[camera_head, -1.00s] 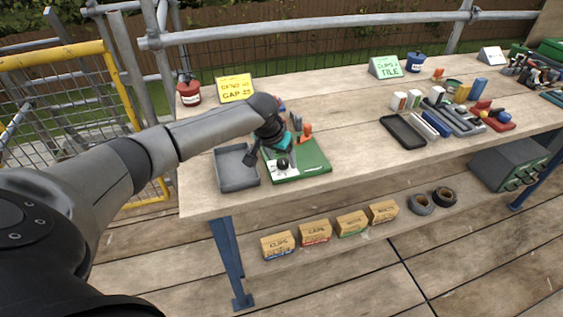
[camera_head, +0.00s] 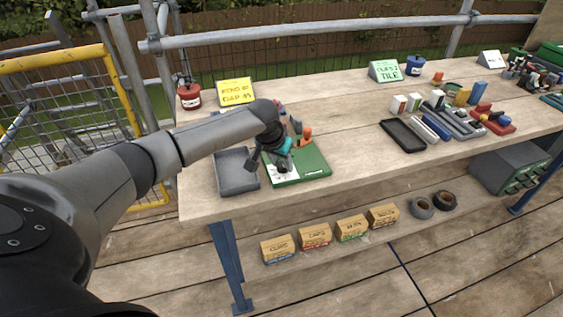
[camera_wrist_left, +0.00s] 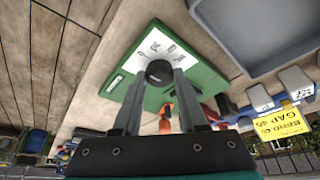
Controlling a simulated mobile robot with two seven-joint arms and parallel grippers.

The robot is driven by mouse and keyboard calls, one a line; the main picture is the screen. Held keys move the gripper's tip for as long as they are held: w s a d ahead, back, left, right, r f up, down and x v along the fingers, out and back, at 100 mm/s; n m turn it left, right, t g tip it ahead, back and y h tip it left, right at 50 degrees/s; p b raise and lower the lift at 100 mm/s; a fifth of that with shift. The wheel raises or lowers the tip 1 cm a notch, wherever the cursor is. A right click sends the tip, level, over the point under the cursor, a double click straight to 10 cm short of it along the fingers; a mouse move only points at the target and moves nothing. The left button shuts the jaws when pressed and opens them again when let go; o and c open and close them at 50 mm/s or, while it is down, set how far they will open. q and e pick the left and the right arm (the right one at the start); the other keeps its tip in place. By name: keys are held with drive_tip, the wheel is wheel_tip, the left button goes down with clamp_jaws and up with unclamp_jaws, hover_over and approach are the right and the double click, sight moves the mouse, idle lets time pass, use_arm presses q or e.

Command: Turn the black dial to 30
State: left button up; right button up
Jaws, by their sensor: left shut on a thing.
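The black dial (camera_wrist_left: 159,72) sits on a white plate with printed figures, on a green board (camera_head: 312,165). In the head view the dial is mostly hidden by my left gripper (camera_head: 281,163). In the wrist view my left gripper's (camera_wrist_left: 158,80) two dark fingers lie on either side of the dial and are shut on it. Some figures show on the white scale (camera_wrist_left: 160,42) beyond the dial, too small to read surely. The dial's pointer is not clear. My right gripper is not in view.
A grey tray (camera_head: 236,179) lies left of the board. Orange-handled tools (camera_head: 306,134) stand at its back. A yellow sign (camera_head: 236,92) and a red pot (camera_head: 189,96) stand behind. A black tray (camera_head: 402,135) and several blocks lie right. Bench between is clear.

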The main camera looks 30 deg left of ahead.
use_arm(q)
clamp_jaws()
drive_tip(key=shift+m+h+p, duration=0.3)
drive_tip(key=shift+m+p, duration=0.4)
drive_tip(key=shift+a+m+h+p, duration=0.1)
drive_tip(key=shift+m+h+p, duration=0.25)
drive_tip(key=shift+m, duration=0.35)
drive_tip(key=shift+m+h, duration=0.45)
drive_tip(key=shift+m, duration=0.65)
drive_tip(key=shift+a+m+g+h+b, duration=0.1)
drive_tip(key=shift+m+g+h+b, duration=0.35)
drive_tip(key=shift+m, duration=0.85)
drive_tip(key=shift+b, duration=0.3)
